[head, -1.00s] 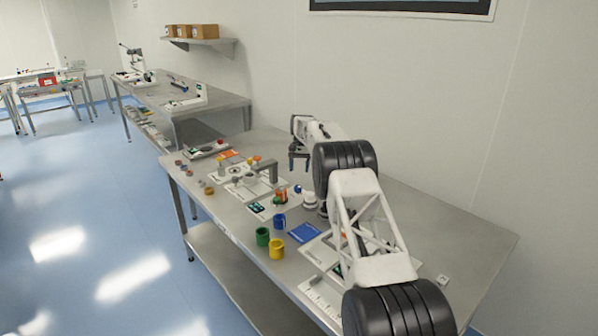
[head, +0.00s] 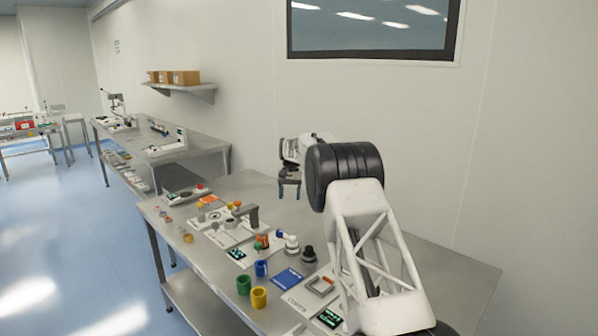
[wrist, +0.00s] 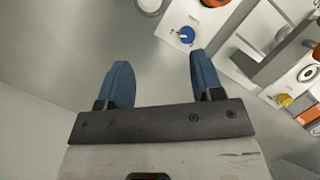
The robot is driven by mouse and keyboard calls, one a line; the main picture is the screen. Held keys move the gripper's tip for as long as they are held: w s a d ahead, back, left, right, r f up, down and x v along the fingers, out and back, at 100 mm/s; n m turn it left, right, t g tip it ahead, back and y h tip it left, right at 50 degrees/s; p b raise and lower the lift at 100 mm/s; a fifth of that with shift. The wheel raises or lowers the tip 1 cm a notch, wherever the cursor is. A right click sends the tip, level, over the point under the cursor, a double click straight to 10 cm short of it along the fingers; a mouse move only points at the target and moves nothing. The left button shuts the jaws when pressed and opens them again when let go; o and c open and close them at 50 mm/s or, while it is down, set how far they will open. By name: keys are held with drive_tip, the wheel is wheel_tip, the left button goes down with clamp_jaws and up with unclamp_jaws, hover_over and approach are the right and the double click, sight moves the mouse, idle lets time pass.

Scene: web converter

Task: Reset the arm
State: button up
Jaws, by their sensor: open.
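My gripper (head: 289,190) is in the head view, at the end of my white arm, above the far part of the near metal table (head: 420,262). Its fingers point down. In the wrist view my gripper (wrist: 160,75) shows two blue fingers spread apart with nothing between them, over bare grey tabletop. My arm's large black joint hides part of the wall and bench behind it.
A second bench (head: 205,142) stands behind. The table's right side is bare.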

drive_tip(key=s+d+r+t, duration=0.1)
drive_tip(key=s+d+r, duration=0.3)
drive_tip(key=s+r, duration=0.35)
drive_tip(key=s+d+r+t, duration=0.1)
drive_tip(key=s+d+r, duration=0.3)
drive_tip(key=s+r, duration=0.35)
drive_tip(key=s+d+r+t, duration=0.1)
drive_tip(key=s+d+r, duration=0.25)
drive_tip(key=s, duration=0.65)
drive_tip(key=s+d+r, duration=0.3)
drive_tip(key=s+r, duration=0.1)
drive_tip(key=s, duration=0.6)
drive_tip(key=s+d+f+t, duration=0.1)
drive_tip(key=s+d, duration=0.2)
drive_tip(key=s, duration=0.8)
drive_tip(key=s+d+f+t, duration=0.1)
drive_tip(key=s+d, duration=0.1)
drive_tip(key=s, duration=1)
drive_tip(key=s+d+f, duration=0.1)
drive_tip(key=s+f, duration=0.2)
drive_tip(key=s, duration=0.4)
drive_tip(key=s+d+f, duration=0.1)
drive_tip(key=s+f, duration=0.2)
drive_tip(key=s, duration=0.4)
drive_tip(key=s+f+t, duration=0.1)
drive_tip(key=s+f, duration=0.2)
drive_tip(key=s, duration=0.4)
drive_tip(key=shift+d+n+h, duration=0.4)
